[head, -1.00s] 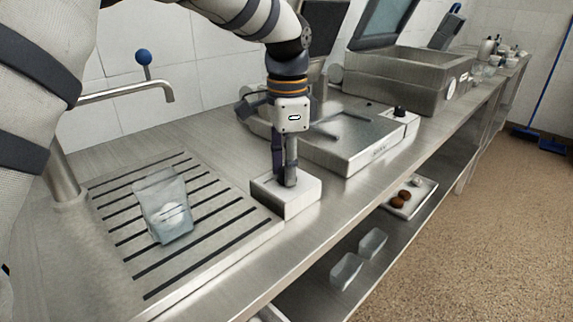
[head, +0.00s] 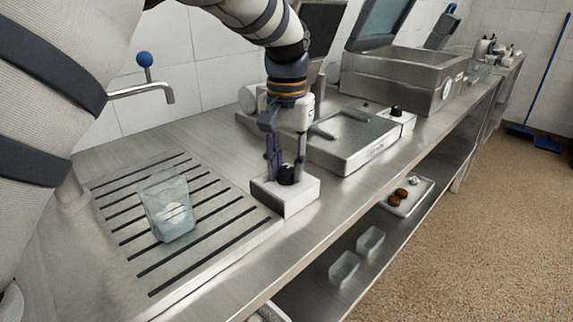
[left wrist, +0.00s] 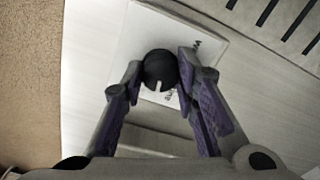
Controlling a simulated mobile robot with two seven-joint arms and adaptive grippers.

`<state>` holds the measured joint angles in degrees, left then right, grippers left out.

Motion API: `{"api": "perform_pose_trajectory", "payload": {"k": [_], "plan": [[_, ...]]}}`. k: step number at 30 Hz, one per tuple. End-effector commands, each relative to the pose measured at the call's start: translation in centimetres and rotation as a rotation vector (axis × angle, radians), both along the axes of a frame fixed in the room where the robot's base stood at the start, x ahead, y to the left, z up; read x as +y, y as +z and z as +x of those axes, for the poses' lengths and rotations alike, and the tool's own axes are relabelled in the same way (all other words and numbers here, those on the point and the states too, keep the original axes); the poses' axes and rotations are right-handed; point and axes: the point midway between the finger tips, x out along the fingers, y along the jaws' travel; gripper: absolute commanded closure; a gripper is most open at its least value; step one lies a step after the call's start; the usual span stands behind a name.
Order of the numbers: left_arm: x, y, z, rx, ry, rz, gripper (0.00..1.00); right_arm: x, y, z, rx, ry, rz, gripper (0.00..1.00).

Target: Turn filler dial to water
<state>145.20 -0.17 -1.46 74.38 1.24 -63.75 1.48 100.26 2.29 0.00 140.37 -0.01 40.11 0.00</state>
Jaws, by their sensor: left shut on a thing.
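The filler dial is a black round knob (left wrist: 160,70) with a pale pointer mark, set on a white block (head: 300,199) on the steel counter. In the left wrist view the mark points toward the bottom of the picture; the lettering on the block is partly covered and I cannot read it. My left gripper (head: 287,180) is over the block, pointing down, its fingers shut on the knob from both sides. The dial's knob also shows between the fingertips in the head view (head: 288,174). My right gripper is not in view.
A clear container (head: 168,208) stands on the slotted drain grate (head: 215,215) under a tap (head: 145,90) with a blue ball knob. Behind the block is a steel appliance (head: 365,150) with its own black knob (head: 396,111). A lower shelf holds clear containers (head: 344,268) and a tray (head: 422,190).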

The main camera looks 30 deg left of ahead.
Motion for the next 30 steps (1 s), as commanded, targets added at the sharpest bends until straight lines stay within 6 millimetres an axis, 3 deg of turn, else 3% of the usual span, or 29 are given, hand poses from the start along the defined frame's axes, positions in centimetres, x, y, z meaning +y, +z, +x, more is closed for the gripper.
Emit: {"api": "perform_pose_trajectory", "payload": {"k": [15,30], "plan": [[0.0,-0.03,0.02,-0.001,0.429,0.001,1.0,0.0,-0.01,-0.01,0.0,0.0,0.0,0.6],[0.0,-0.03,0.01,0.0,0.601,0.001,1.0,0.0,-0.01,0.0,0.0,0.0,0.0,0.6]]}}
